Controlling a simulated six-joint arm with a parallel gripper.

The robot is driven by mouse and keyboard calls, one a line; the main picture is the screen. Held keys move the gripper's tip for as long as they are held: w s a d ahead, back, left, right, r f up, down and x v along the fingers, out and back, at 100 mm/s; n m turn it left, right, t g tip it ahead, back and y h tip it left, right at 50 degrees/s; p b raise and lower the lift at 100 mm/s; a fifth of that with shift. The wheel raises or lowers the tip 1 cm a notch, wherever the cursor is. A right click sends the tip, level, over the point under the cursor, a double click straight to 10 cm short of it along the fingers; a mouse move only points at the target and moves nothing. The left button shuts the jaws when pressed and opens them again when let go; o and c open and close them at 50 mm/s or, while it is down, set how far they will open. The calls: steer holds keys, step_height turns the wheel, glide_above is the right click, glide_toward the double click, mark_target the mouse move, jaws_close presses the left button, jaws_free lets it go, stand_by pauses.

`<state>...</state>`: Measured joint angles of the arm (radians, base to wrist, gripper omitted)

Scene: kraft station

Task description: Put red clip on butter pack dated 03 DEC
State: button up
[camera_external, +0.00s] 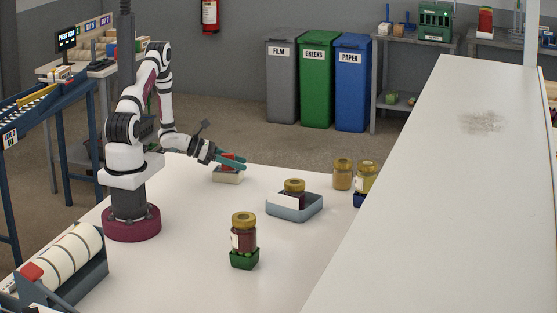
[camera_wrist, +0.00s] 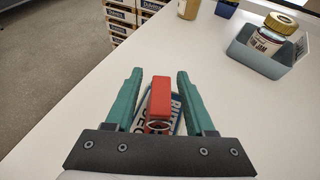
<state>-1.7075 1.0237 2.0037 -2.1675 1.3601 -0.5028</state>
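A red clip (camera_wrist: 160,98) stands between my gripper's two teal fingers in the wrist view, with a visible gap on each side. My gripper (camera_wrist: 158,76) is open around it. A butter pack lies just beneath; its label (camera_wrist: 177,107) shows partly, with "DEC" partly readable and the day number hidden. In the external view the pale butter pack (camera_external: 227,177) lies near the table's back edge, with the red clip (camera_external: 232,157) at its top. My gripper (camera_external: 242,163) is just above the pack. Whether the clip grips the pack is hard to tell.
A blue-grey tray (camera_external: 296,213) with a gold-lidded jar (camera_external: 294,190) stands right of the pack. Another jar (camera_external: 244,232) sits in a green holder (camera_external: 245,258) nearer the front. Two more jars (camera_external: 342,174) stand at the right. The white table (camera_external: 190,240) is clear between them.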

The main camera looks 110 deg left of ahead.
steer(key=shift+r, duration=0.15)
steer(key=v, duration=1.2)
